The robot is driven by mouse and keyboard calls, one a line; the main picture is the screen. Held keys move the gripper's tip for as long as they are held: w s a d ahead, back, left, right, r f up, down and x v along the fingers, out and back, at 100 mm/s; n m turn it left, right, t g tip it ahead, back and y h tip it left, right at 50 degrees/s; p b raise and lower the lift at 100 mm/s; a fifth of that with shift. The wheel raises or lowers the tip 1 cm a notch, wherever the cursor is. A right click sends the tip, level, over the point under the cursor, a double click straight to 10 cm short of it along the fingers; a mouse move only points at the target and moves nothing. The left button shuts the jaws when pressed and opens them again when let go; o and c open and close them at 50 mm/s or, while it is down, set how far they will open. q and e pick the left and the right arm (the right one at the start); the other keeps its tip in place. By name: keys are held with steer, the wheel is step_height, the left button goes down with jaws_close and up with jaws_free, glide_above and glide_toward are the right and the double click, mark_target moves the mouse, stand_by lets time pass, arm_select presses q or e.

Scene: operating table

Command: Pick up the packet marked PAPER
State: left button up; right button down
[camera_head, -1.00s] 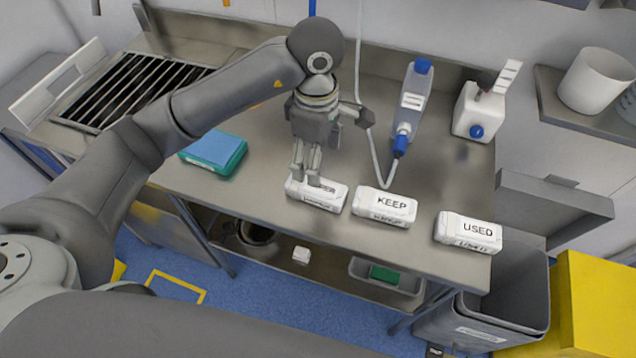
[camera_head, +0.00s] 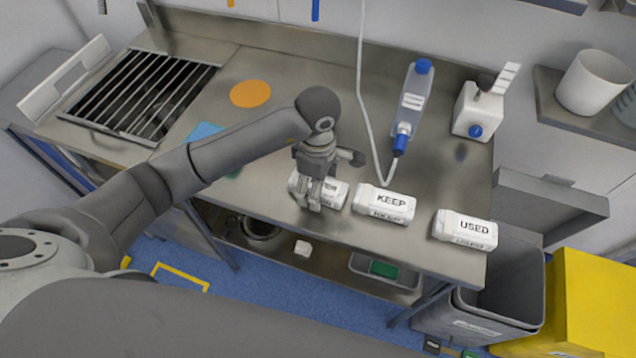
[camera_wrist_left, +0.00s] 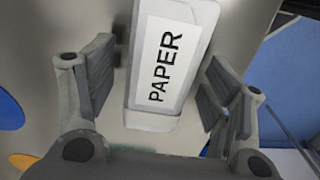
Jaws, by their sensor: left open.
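The white packet marked PAPER (camera_wrist_left: 168,65) lies between the two open fingers of my left gripper (camera_wrist_left: 160,95) in the left wrist view. A gap shows between the packet and the left finger; the right finger is closer, and I cannot tell if it touches. In the head view my left gripper (camera_head: 313,198) is low over the packet (camera_head: 335,195) near the table's front edge and hides part of it and its label. My right gripper is not in view.
The packets marked KEEP (camera_head: 385,204) and USED (camera_head: 464,231) lie to the right along the front of the metal table (camera_head: 270,215). A grey bin (camera_head: 500,300) is below at right.

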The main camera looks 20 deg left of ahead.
arm_select(q)
steer(key=c, duration=1.1)
steer(key=shift+r, duration=0.15)
